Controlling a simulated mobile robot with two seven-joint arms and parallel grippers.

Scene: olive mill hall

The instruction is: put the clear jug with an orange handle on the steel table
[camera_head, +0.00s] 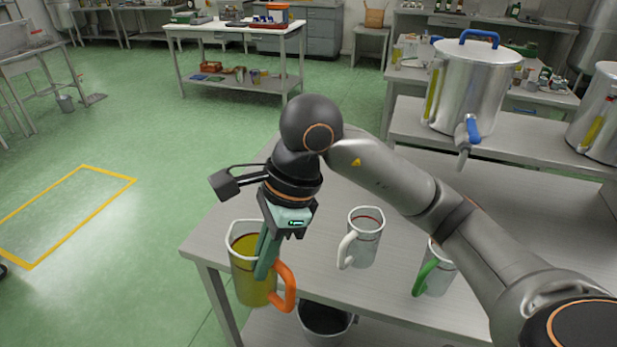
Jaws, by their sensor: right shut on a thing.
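The clear jug with an orange handle (243,283) holds yellow-green liquid and looks upright. My right gripper (265,265) comes down from above and is shut on this jug, beside its orange handle. The jug overlaps the near left corner of the steel table (320,277) in the picture. Its base shows below the table's front edge, so it does not stand on the top there. My fingers hide part of the jug's wall and rim. My left gripper is not in view.
On the steel table stand a clear jug with a white handle (367,240) and one with a green handle (440,272). A steel tank (470,85) with a blue tap stands on a raised shelf behind. A dark bucket (325,320) sits below the tabletop.

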